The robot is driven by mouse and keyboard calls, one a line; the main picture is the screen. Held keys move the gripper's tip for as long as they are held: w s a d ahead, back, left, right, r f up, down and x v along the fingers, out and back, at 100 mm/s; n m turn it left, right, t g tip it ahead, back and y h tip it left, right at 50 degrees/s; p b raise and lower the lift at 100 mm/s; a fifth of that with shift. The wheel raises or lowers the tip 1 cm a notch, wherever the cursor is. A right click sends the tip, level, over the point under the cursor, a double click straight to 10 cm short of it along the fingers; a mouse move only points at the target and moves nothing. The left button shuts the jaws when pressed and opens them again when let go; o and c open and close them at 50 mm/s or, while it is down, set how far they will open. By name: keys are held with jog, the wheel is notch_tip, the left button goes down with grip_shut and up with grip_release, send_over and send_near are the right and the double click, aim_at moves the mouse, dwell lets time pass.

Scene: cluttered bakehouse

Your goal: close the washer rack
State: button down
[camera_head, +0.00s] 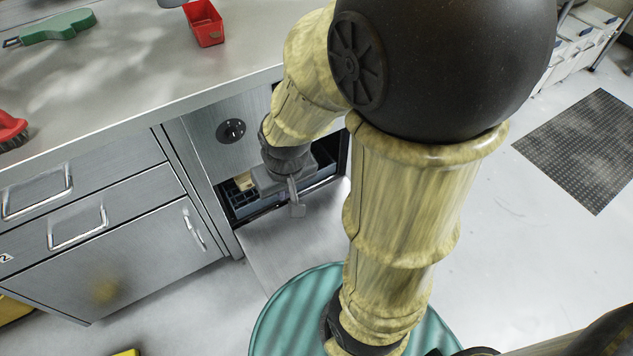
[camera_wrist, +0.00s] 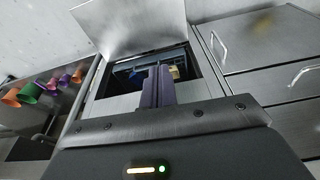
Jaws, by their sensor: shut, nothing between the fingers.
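The washer (camera_head: 215,135) is built in under the steel counter, and its flap door (camera_head: 285,240) hangs open and lies low in front. The dark blue washer rack (camera_head: 241,198) shows inside the opening, partly hidden by my arm; a small yellowish item lies in it. In the wrist view the rack (camera_wrist: 126,74) shows inside the opening, with the open door (camera_wrist: 130,25) beyond. My gripper (camera_head: 296,207) is at the opening, in front of the rack; its fingers (camera_wrist: 159,75) are shut and empty. I cannot tell whether they touch the rack.
Steel drawers and a cupboard (camera_head: 130,240) stand left of the washer. The counter (camera_head: 130,75) bears a red bin (camera_head: 205,24), a green item (camera_head: 58,27) and a red brush (camera_head: 10,128). A dark floor mat (camera_head: 585,145) lies at right; the floor around it is clear.

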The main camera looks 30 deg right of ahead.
jog(key=w+d+f+m+t+b, duration=0.2)
jog(key=w+d+f+b, duration=0.1)
jog(key=w+d+f, duration=0.4)
jog(key=w+d+f+m+t+b, duration=0.25)
jog(key=w+f+b, duration=0.2)
jog(key=f, duration=0.45)
jog(key=w+d+f+m+t+b, duration=0.1)
jog(key=w+d+f+b, duration=0.2)
jog(key=w+d+f, duration=0.45)
jog(key=s+d+f+m+t+y+b, duration=0.1)
jog(key=d+f+m+t+b, duration=0.1)
jog(key=f, duration=0.4)
jog(key=s+d+f+m+t+y+b, duration=0.1)
jog(key=s+d+f+m+t+b, duration=0.1)
jog(key=f, duration=0.5)
jog(key=s+d+f+m+t+y+b, duration=0.2)
jog(key=f+m+t+b, duration=0.2)
jog(key=f+m+t, duration=0.1)
jog(key=shift+s+f+m+b, duration=0.1)
jog(key=shift+f+m+b, duration=0.2)
jog(key=shift+f, duration=0.5)
jog(key=shift+s+d+t, duration=0.1)
jog(key=shift+s+t, duration=0.1)
jog(key=shift+t, duration=0.05)
jog(key=shift+r, duration=0.1)
